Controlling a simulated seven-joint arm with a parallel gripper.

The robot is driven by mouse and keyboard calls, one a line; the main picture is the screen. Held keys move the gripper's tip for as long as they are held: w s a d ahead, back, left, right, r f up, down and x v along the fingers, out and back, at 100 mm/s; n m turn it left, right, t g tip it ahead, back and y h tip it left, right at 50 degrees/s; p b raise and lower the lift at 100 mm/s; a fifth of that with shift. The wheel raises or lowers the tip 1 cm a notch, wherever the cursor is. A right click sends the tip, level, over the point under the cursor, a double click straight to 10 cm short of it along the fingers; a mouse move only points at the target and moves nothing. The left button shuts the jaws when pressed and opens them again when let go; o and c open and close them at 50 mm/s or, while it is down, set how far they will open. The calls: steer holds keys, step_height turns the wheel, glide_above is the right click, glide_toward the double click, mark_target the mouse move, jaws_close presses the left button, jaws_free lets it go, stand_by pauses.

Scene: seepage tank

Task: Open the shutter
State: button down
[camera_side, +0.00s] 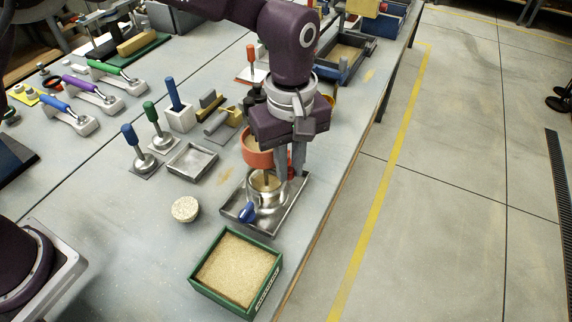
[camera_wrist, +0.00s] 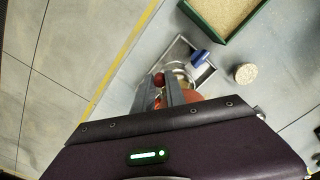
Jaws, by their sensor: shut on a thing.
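An orange hopper (camera_side: 258,156) with tan material inside stands over a round metal cup (camera_side: 262,197) in a shallow metal tray (camera_side: 285,213). A narrow brown column shows between hopper and cup; I cannot tell whether it is falling sand or a post. Tan material shows in the cup. A red knob (camera_side: 292,172) is at the hopper's right, and it also shows in the wrist view (camera_wrist: 159,79). My gripper (camera_side: 290,165) points down at the hopper's right, its fingers (camera_wrist: 168,88) closed at the red knob. The shutter plate itself is hidden from me.
A blue handle (camera_side: 247,212) sticks out at the cup's front. A green box of sand (camera_side: 237,270) and a round pale disc (camera_side: 185,209) lie nearer. An empty metal tray (camera_side: 192,162) and several handled tools stand left. The table edge is close on the right.

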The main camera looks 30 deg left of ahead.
steer(key=shift+w+n, duration=0.25)
steer(key=shift+n, duration=0.25)
steer(key=c, duration=1.4)
jaws_free()
steer(key=shift+o, duration=0.2)
steer(key=shift+r, duration=0.1)
step_height(320, 180, up, 7)
